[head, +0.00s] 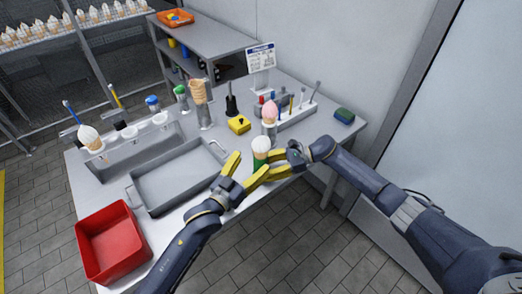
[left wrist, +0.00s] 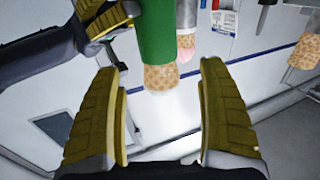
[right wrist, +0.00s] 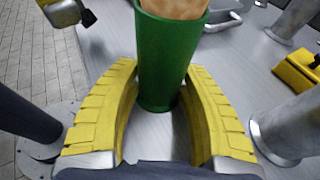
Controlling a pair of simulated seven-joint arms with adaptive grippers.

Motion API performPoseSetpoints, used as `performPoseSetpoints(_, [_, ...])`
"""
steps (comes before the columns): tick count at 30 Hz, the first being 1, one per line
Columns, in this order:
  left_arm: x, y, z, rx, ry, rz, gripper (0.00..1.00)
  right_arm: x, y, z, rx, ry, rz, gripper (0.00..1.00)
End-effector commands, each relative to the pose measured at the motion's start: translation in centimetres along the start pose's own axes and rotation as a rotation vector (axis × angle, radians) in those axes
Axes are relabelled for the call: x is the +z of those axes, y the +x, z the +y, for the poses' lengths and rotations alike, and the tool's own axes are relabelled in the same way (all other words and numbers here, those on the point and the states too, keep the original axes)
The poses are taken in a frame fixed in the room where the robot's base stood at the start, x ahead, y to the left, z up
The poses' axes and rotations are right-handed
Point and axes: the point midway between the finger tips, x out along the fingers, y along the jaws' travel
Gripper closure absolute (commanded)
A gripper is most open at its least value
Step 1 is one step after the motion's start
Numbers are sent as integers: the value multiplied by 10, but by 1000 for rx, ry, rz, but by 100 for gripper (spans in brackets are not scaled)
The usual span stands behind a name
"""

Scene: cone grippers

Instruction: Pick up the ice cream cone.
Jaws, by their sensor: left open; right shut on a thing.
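An ice cream cone with white ice cream (head: 261,144) stands upright in a green sleeve (head: 259,160) near the table's front edge. Its waffle part shows in the right wrist view (right wrist: 175,7). My right gripper (right wrist: 158,72) is shut on the green sleeve (right wrist: 166,60), one finger on each side. My left gripper (head: 262,165) is open close by, its fingers spread. In the left wrist view, which shows things upside down, the sleeve (left wrist: 169,30) and waffle (left wrist: 160,78) sit between and beyond the left fingers; the pale ice cream blends into the background.
A pink ice cream (head: 269,112) in a metal holder stands just behind. A yellow block (head: 239,125), a waffle cone stack (head: 198,91) and a tool rack (head: 297,117) are nearby. A grey tray (head: 135,187) and red bin (head: 83,236) lie left. Another white cone (head: 88,136) stands far left.

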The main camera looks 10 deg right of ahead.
Motion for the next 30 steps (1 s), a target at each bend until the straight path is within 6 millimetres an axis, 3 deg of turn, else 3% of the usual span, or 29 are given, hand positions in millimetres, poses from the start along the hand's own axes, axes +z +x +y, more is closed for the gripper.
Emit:
performPoseSetpoints(8, [0,14,0,0,0,0,24,0,0,0,0,0,0,73])
performPoseSetpoints(19, [-1,55,0,0,0,1,24,0,0,0,0,0,0,73])
performPoseSetpoints(30, [0,59,1,0,0,0,25,0,0,0,0,0,0,73])
